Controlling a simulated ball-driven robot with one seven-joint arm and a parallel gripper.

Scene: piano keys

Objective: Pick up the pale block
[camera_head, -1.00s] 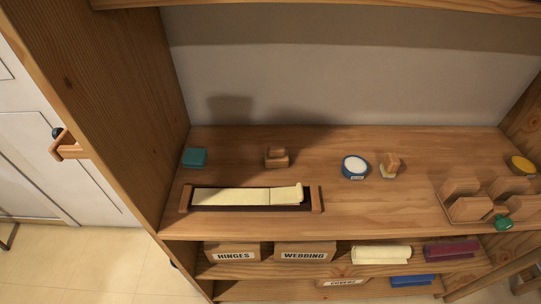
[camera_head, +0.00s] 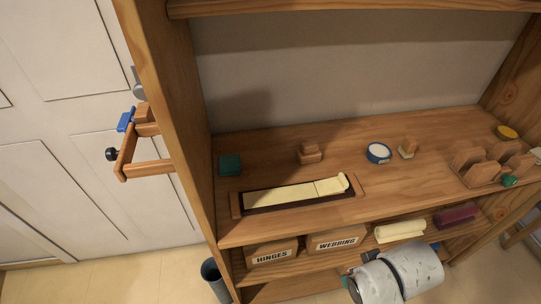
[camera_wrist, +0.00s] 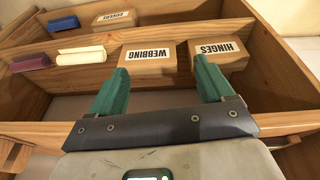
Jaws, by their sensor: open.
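In the head view a wooden tray (camera_head: 235,206) with a dark bed lies near the shelf's front edge. Long pale cream pieces (camera_head: 280,195) lie in it end to end, and the right end piece (camera_head: 334,185) has a raised tip. A small wooden block with a pale lower part (camera_head: 407,150) stands right of a blue-rimmed round tin (camera_head: 378,152). I cannot tell which of these is the pale block. My gripper (camera_wrist: 161,66) has its teal fingers apart with nothing between them. It faces the lower shelf boxes in the wrist view, apart from the pale pieces.
Boxes labelled HINGES (camera_head: 271,254) and WEBBING (camera_head: 337,241), a cream roll (camera_head: 400,231) and a maroon roll (camera_head: 455,215) fill the lower shelf. A teal block (camera_head: 230,165), a wooden block (camera_head: 309,153) and a divided rack (camera_head: 480,177) stand above. The left upright (camera_head: 165,110) bounds the shelf.

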